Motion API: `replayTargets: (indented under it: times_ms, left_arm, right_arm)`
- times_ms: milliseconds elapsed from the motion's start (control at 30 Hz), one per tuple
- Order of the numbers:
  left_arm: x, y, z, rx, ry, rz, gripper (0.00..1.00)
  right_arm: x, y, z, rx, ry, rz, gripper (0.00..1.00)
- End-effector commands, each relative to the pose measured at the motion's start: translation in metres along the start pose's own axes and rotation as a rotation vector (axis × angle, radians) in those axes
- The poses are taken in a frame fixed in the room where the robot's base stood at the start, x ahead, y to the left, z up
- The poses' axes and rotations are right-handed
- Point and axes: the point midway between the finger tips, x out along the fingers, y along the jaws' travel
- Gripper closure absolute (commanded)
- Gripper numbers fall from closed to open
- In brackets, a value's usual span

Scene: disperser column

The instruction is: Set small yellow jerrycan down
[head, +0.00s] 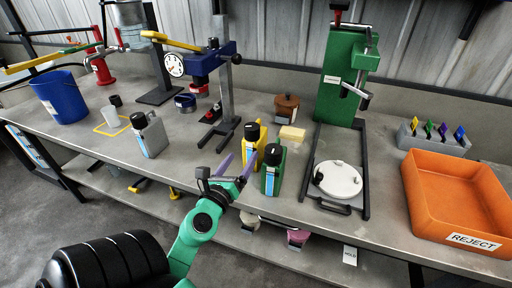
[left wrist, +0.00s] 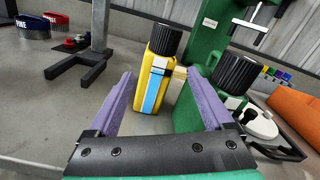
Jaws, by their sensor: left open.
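The small yellow jerrycan (head: 250,146) stands upright on the grey bench near its front edge. It has a black cap and a blue-and-white label, and it also shows in the left wrist view (left wrist: 148,92). My left gripper (head: 237,164) is open, with its purple fingers pointing at the jerrycan. In the left wrist view the jerrycan appears in the gap between the fingertips (left wrist: 160,76), beyond them, and the fingers do not clasp it. My right gripper is not in view.
A green jerrycan (head: 272,178) stands close to the right of the yellow one, by my right-hand finger. A grey jerrycan (head: 153,139) stands to the left. A green-backed stand (head: 345,80), a dark column stand (head: 226,90) and an orange reject tray (head: 425,205) occupy the bench.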

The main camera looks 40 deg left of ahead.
Motion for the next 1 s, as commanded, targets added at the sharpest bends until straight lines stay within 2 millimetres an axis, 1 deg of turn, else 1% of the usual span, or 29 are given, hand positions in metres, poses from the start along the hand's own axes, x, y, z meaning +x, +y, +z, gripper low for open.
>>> replayTargets:
  times_ms: [33, 100, 200, 267, 333, 500, 600, 767, 900, 1000]
  left_arm:
    - [-0.001, 0.001, -0.001, 0.126, 0.003, 0.003, 0.15]
    - [-0.003, 0.001, -0.001, 0.268, 0.006, 0.006, 0.15]
    - [-0.001, 0.001, 0.0, 0.36, 0.008, 0.006, 0.15]
    - [0.006, 0.0, 0.001, 0.369, 0.008, 0.006, 0.15]
    - [0.019, -0.001, 0.005, 0.368, 0.005, 0.006, 0.15]
    - [0.065, 0.0, 0.003, 0.365, 0.005, 0.005, 0.15]
    - [0.083, 0.001, 0.001, 0.366, 0.006, 0.005, 0.15]
    - [0.103, 0.0, 0.001, 0.365, 0.007, 0.005, 0.15]
    - [0.131, 0.0, 0.0, 0.365, 0.008, 0.005, 0.15]
    - [0.142, 0.001, -0.001, 0.365, 0.009, 0.006, 0.15]
  right_arm:
    - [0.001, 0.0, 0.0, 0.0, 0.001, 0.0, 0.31]
    - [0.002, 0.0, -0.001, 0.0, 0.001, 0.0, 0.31]
    - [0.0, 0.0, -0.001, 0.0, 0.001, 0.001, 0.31]
    - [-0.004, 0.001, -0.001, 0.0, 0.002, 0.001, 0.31]
    - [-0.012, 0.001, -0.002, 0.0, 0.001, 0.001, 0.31]
    - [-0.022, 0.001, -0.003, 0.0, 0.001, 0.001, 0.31]
    - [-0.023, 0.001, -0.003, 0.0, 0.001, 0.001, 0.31]
    - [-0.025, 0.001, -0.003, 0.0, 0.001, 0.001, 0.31]
    - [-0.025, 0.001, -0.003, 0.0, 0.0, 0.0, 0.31]
    - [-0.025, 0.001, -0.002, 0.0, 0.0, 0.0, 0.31]
